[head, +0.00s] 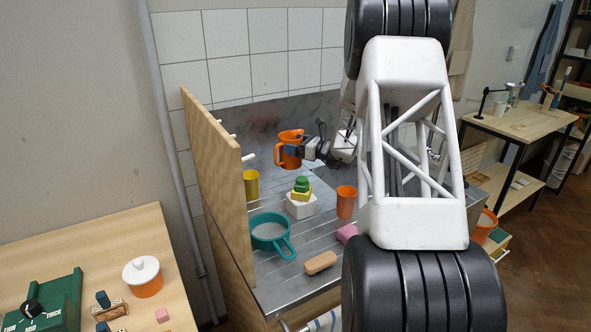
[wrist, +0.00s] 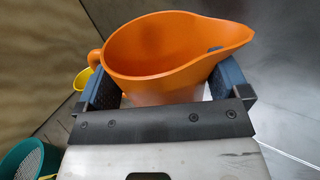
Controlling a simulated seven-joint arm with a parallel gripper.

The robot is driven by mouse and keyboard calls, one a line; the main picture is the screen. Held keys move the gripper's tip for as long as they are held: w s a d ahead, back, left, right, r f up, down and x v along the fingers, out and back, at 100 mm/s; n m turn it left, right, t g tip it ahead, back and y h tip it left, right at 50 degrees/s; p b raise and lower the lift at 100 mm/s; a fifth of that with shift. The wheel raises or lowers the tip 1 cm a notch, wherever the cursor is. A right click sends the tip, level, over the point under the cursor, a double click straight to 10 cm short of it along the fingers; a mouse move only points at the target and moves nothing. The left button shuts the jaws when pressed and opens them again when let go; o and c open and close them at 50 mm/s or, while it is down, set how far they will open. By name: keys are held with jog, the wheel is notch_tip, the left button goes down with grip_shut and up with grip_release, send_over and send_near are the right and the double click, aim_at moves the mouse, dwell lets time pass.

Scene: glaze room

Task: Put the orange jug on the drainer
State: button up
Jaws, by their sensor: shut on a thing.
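The orange jug (head: 289,149) is held up in the air above the metal drainer (head: 268,294), near its back. In the wrist view the jug (wrist: 165,55) is upright, its open mouth showing, spout to the right and handle to the left. My gripper (head: 295,151) is shut on the jug, with one blue finger on each side of its body; my gripper also shows in the wrist view (wrist: 165,85). The jug is clear of the drainer surface. The right part of the drainer is hidden behind my arm.
On the drainer stand a yellow cup (head: 251,185), a teal sieve (head: 270,232), a white block with a yellow and green stack (head: 301,203), an orange cup (head: 346,202) and a tan sponge (head: 320,263). A wooden pegboard (head: 215,185) rises along the left edge.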

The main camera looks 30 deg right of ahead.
aim_at(296, 160)
jog(key=shift+f, duration=1.4)
jog(key=shift+f, duration=1.85)
jog(key=shift+f, duration=0.15)
jog(key=o, duration=0.6)
jog(key=shift+v, duration=6)
